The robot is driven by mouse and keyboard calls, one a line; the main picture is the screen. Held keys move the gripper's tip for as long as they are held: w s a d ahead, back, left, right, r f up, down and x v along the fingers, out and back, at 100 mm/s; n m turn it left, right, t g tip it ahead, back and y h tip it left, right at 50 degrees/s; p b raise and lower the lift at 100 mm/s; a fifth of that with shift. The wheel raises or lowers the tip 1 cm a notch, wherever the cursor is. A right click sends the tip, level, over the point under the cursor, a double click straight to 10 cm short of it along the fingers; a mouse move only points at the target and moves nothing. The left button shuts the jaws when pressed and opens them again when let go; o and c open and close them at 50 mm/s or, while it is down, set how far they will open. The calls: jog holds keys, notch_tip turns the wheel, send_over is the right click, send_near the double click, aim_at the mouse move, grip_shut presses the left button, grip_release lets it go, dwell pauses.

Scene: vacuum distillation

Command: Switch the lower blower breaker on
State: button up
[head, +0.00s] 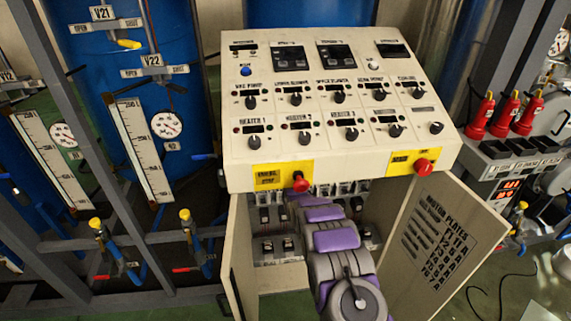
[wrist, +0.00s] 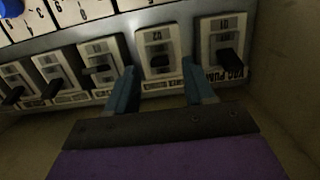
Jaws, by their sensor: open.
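In the wrist view, a row of white breakers with dark levers runs across the upper part, tilted and with its lettering upside down. The breaker marked Q2 (wrist: 157,50) lies just ahead of my gripper (wrist: 159,82), whose two blue fingers are spread apart. One finger stands to each side of this breaker's lower part. Its label is partly covered by the fingers, but the end seems to read "blower". Its dark lever looks recessed compared with its neighbours. In the head view, my arm reaches into the open cabinet and my fingertips are hidden.
The breaker marked Q1 (wrist: 228,50), labelled vac pump, is close on the right. Several more breakers continue left. The sloped control panel (head: 330,95) overhangs the cabinet. Its open right door (head: 425,245) and left door (head: 240,260) flank my arm.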

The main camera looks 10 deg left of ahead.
jog(key=p+v, duration=0.2)
jog(key=v, duration=0.9)
jog(key=shift+s, duration=0.2)
